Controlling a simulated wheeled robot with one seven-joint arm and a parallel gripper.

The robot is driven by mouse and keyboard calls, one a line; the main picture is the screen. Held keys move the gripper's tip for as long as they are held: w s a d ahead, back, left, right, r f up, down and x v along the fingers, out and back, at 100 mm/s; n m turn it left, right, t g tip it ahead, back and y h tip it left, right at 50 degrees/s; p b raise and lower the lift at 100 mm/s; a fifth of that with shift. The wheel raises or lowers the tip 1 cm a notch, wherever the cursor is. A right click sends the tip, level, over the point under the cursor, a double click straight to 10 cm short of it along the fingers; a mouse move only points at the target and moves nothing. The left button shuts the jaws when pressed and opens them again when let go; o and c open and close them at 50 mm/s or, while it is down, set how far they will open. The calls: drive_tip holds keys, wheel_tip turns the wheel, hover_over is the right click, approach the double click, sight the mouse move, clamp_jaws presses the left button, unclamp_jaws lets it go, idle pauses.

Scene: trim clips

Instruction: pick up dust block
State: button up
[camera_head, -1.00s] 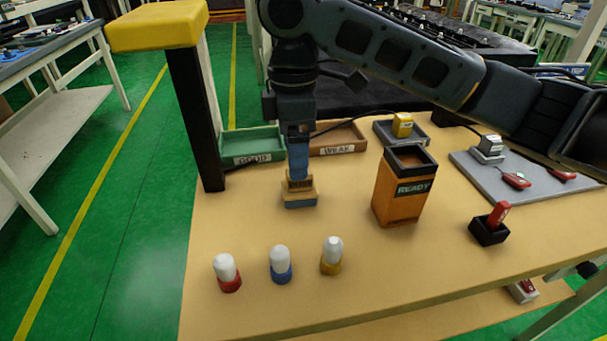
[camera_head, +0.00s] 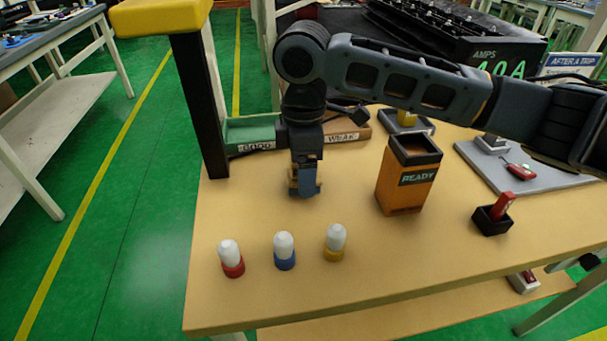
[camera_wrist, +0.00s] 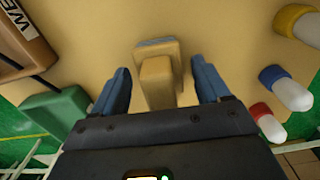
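The dust block (camera_wrist: 155,80) is a tan block with a grey-blue base strip (camera_wrist: 157,42), on the tan table. In the wrist view it stands between the two blue fingers of my gripper (camera_wrist: 163,82), with a gap on each side. My gripper is open and low around the block. In the head view my gripper (camera_head: 305,185) points down at the block, and a blue finger hides most of it; only tan edges show.
Bottles with a red (camera_head: 232,258), a blue (camera_head: 285,250) and a yellow base (camera_head: 335,243) stand in front. The orange READY box (camera_head: 407,180) is to the right. The green GOOD tray (camera_head: 250,134) and WEAK tray (camera_head: 347,133) lie behind. A yellow-topped post (camera_head: 200,110) rises at left.

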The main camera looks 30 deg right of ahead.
drive_tip(key=c, duration=1)
drive_tip(key=shift+r, duration=0.15)
drive_tip(key=shift+c, duration=0.2)
